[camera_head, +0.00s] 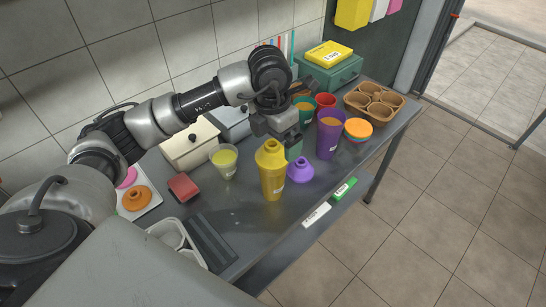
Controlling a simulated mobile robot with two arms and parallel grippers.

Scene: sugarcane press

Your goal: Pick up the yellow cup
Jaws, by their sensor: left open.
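The yellow cup (272,181) is a tall, shaker-like cup with a narrowed yellow top. It stands upright on the grey metal table. My left gripper (288,142) is open, pointing down just behind and to the right of the cup's top. It looks apart from the cup, though the exact gap is hard to judge. My right gripper is not in view.
A clear cup of yellow liquid (224,162) stands left of the yellow cup. A purple funnel-like piece (300,171) and a tall purple cup (328,139) are to the right. A cup carrier (373,102) sits at the far end. Table (250,225) is clear in front.

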